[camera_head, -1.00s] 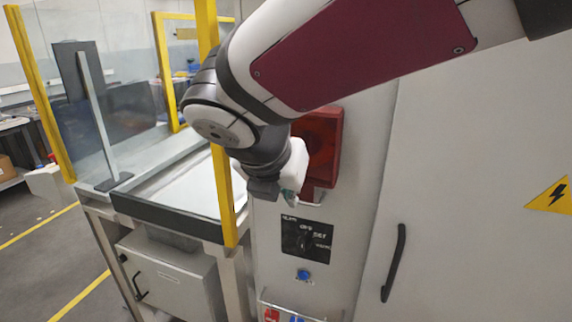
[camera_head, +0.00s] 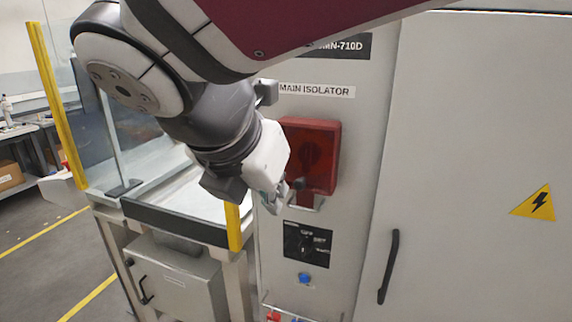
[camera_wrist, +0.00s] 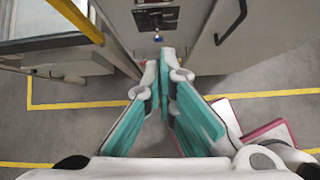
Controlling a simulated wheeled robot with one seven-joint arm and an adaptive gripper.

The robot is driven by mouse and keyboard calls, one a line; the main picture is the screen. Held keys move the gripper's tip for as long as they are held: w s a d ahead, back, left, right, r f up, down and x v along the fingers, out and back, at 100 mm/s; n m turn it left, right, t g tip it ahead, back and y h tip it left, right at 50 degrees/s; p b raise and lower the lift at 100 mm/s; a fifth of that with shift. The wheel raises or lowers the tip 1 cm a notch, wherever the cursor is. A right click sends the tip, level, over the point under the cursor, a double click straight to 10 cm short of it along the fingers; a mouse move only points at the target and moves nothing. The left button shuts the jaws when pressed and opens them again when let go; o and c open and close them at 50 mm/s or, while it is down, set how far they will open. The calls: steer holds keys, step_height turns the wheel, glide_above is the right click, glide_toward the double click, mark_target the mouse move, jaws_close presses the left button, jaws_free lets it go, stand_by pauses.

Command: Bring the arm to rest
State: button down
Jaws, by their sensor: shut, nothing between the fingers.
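My arm reaches in from the top of the head view, across the front of a grey cabinet. My gripper (camera_head: 282,196) hangs in front of the cabinet, just left of and below the red isolator box (camera_head: 312,158). In the wrist view my gripper (camera_wrist: 168,84) shows its two teal-padded fingers, with the tips together and nothing held between them. Whether the gripper touches the cabinet cannot be told from the head view.
A black selector switch panel (camera_head: 307,242) and a blue button (camera_head: 304,278) sit below the isolator. A cabinet door handle (camera_head: 388,267) is to the right. A glass-guarded bench with a yellow post (camera_head: 234,226) stands at left. Floor at far left is open.

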steer(key=s+d+f+m+y, duration=0.1)
steer(key=s+d+f+m, duration=0.1)
steer(key=d+m, duration=0.5)
steer(key=s+d+f+m+g+y, duration=0.1)
steer(key=s+d+f+m, duration=0.2)
steer(key=m, duration=1)
steer(key=s+d+f+m+g, duration=0.1)
steer(key=s+d+m, duration=0.4)
steer(key=d+m, duration=0.6)
steer(key=shift+s+d+f+y, duration=0.25)
steer(key=shift+s+f+y, duration=0.15)
steer(key=shift+f, duration=0.35)
